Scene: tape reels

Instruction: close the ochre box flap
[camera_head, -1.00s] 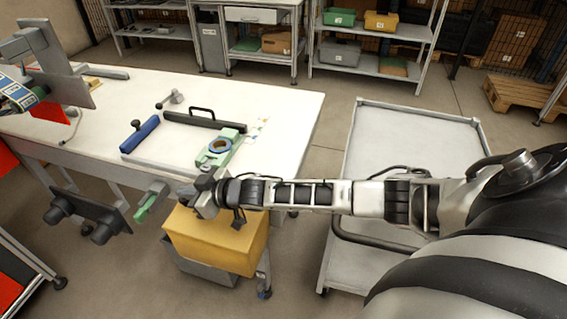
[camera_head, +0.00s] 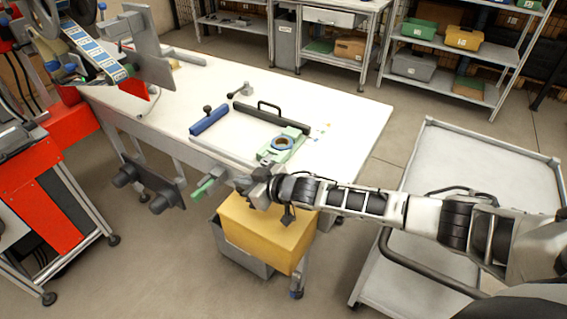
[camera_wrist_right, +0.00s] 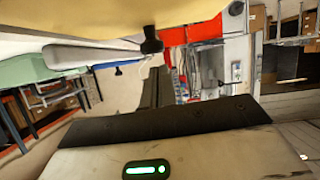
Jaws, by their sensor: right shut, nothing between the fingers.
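The ochre box (camera_head: 262,238) stands low in front of the white table in the head view, above a grey bin. Its front and right faces show. My right arm and gripper cover much of its top, so I cannot make out the flap as a separate piece or tell its angle. My right gripper (camera_head: 247,187) is shut and empty at the box's upper left rear edge, close to the table's front edge. I cannot tell whether it touches the box. In the right wrist view its dark fingers (camera_wrist_right: 156,88) are together. My left gripper is not in view.
The white table (camera_head: 345,110) holds a green fixture with a ring (camera_head: 283,143), a blue bar (camera_head: 209,120) and a black-handled bar (camera_head: 270,118). A green-handled part (camera_head: 203,188) juts out left of my gripper. A grey cart (camera_head: 475,165) stands at the right.

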